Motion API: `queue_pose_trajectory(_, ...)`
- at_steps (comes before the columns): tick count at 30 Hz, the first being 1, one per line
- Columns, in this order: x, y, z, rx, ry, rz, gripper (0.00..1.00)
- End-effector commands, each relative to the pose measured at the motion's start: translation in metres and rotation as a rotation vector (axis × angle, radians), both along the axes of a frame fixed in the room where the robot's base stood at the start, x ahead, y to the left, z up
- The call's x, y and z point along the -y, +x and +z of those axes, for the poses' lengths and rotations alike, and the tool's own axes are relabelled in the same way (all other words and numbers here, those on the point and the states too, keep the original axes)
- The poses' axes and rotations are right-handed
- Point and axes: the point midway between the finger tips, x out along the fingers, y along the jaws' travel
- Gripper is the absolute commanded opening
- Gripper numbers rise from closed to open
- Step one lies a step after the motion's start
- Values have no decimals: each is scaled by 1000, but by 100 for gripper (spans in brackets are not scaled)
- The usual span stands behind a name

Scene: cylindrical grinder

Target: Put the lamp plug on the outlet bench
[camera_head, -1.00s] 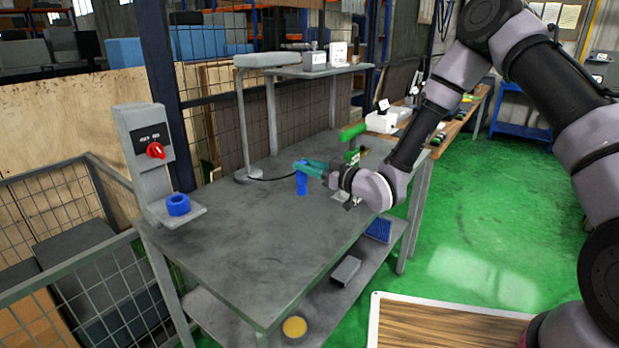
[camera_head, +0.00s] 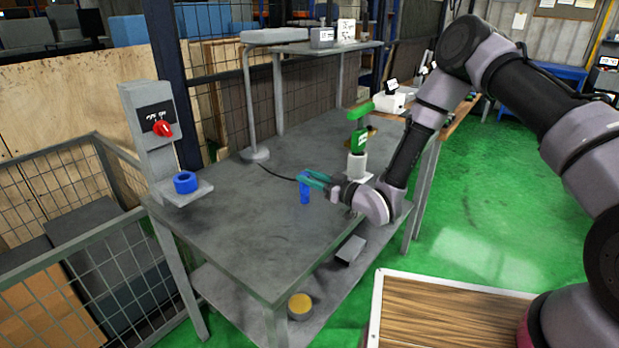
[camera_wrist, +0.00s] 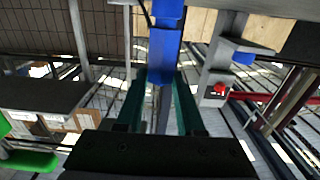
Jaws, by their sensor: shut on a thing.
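The blue lamp plug (camera_head: 304,194) hangs upright below the fingers of my gripper (camera_head: 312,180), over the right half of the grey bench (camera_head: 235,225). In the wrist view my teal fingers (camera_wrist: 160,95) are shut on the plug (camera_wrist: 164,55). A dark cable runs from the plug to the grey desk lamp (camera_head: 250,100) at the bench's back. A grey post with a red switch (camera_head: 162,129) stands at the bench's left end. A blue ring-shaped socket (camera_head: 186,182) sits on its small shelf, clear of the plug.
A green-topped device (camera_head: 358,140) stands behind my wrist, near the bench's right end. A raised shelf (camera_head: 310,46) spans the back. The bench top between plug and post looks clear. A lower shelf holds a yellow-topped round item (camera_head: 300,305).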

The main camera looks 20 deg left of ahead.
Motion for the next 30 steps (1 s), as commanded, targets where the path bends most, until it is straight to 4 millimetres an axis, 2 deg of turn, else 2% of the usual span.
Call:
queue_pose_trajectory(16,1,0,-16,-5,-6,-2,0)
queue_pose_trajectory(17,1,0,-17,-5,-7,-2,40)
queue_pose_trajectory(18,1,0,-17,-5,-8,-2,56)
queue_pose_trajectory(19,1,0,-17,-6,-8,-3,67)
queue_pose_trajectory(30,2,0,-16,-6,-12,-4,67)
